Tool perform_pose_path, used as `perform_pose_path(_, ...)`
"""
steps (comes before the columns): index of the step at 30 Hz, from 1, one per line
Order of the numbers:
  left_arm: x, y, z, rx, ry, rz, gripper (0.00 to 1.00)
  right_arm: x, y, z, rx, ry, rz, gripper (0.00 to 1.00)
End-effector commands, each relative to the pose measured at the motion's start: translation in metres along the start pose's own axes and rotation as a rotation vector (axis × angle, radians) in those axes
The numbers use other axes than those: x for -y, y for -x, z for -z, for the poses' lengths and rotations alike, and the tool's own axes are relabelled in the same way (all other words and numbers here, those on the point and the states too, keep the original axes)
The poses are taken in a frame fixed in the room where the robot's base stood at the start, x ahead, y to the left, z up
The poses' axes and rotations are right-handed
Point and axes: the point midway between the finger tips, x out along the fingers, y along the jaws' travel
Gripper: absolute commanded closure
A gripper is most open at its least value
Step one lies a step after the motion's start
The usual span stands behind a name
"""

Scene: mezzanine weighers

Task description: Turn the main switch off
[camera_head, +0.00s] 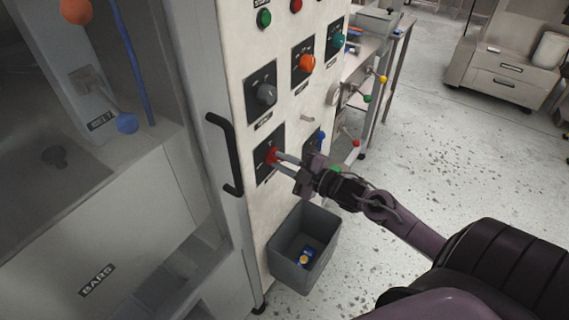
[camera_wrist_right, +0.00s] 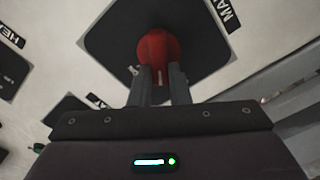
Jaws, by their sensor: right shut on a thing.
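The main switch is a red knob (camera_wrist_right: 158,50) on a black square plate (camera_wrist_right: 205,50), and a label beginning "MA" shows beside it in the wrist view. In the head view the red knob (camera_head: 272,156) sits low on the pale panel. My right gripper (camera_head: 277,158) reaches it from the right, its two fingers on either side of the knob and shut on it. In the wrist view the fingers of the right gripper (camera_wrist_right: 159,80) cover the knob's lower sides. The knob's exact turn is hard to read. My left gripper is not in view.
Above are a grey knob (camera_head: 266,94), an orange knob (camera_head: 306,63) and a teal knob (camera_head: 339,41). A blue knob (camera_head: 320,137) is close to my right gripper. A black door handle (camera_head: 224,153) sticks out at left. The floor at right is open.

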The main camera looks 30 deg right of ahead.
Motion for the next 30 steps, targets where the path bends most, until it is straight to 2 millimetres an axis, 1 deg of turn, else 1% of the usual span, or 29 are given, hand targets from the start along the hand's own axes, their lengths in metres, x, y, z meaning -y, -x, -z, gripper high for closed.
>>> perform_pose_path(1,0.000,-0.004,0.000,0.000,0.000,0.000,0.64,0.004,0.000,-0.002,0.001,0.046,0.004,1.00)
perform_pose_path(6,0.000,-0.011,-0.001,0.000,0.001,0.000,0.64,0.006,0.000,-0.002,0.000,0.205,0.004,1.00)
perform_pose_path(15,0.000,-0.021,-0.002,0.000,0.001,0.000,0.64,0.008,0.000,-0.003,0.000,0.438,0.002,1.00)
perform_pose_path(21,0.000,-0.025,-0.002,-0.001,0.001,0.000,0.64,0.009,0.000,-0.003,0.000,0.539,0.003,1.00)
perform_pose_path(30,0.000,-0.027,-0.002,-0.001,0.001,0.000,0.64,0.010,0.000,-0.003,0.000,0.603,0.003,1.00)
